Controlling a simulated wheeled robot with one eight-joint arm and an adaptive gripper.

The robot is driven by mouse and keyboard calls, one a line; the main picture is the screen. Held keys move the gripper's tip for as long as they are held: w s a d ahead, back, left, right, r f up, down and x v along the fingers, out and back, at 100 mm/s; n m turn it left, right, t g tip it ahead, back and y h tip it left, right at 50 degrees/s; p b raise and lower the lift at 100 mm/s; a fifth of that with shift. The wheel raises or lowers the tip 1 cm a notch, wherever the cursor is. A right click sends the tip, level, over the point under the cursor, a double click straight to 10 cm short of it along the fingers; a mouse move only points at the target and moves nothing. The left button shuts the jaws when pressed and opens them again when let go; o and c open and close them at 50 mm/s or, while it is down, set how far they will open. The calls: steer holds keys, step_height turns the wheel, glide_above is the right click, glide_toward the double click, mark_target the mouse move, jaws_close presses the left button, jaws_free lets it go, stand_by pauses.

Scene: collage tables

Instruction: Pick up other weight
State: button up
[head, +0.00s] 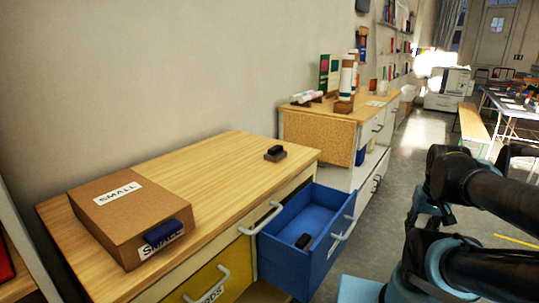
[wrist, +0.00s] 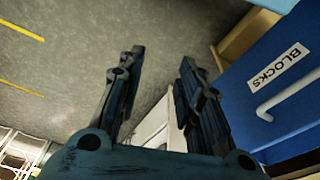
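A small dark object, possibly a weight, sits on a brown block (head: 275,153) on the wooden cabinet top. Another small dark object (head: 303,241), also possibly a weight, lies inside the open blue drawer (head: 283,265). My gripper (wrist: 160,62) is open and empty in the wrist view, with its two dark fingers spread over the floor. The blue drawer front (wrist: 275,85), labelled BLOCKS, is to the right of the fingers and apart from them. My arm shows at the right of the head view; I cannot make out the gripper's fingertips there.
A cardboard box (head: 125,210) labelled SMALL, with a blue piece at its front, is on the cabinet top (head: 215,165). A yellow drawer (head: 208,285) is below. A second cabinet (head: 320,128) with bottles stands behind. The grey floor (head: 415,150) to the right is open.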

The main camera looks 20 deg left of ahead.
steer(key=shift+o, duration=0.6)
steer(key=shift+w, duration=0.1)
steer(key=o, duration=0.4)
steer(key=shift+s+a+r, duration=0.1)
steer(key=shift+s+r, duration=0.15)
steer(key=o, duration=0.7)
steer(key=r, duration=0.1)
steer(key=w+a+r+n, duration=0.1)
steer(key=shift+w+r, duration=0.1)
steer(key=shift+r, duration=0.3)
steer(key=shift+o, duration=0.2)
steer(key=w+a+r+n, duration=0.3)
steer(key=w+a+r, duration=0.4)
steer(key=r, duration=0.3)
step_height(320, 180, up, 17)
steer(key=n+g, duration=0.2)
steer(key=n, duration=0.9)
glide_above(276, 147)
step_height(276, 147, down, 11)
steer(key=shift+f, duration=0.15)
steer(key=shift+s+f, duration=0.15)
steer(key=shift+f, duration=2.5)
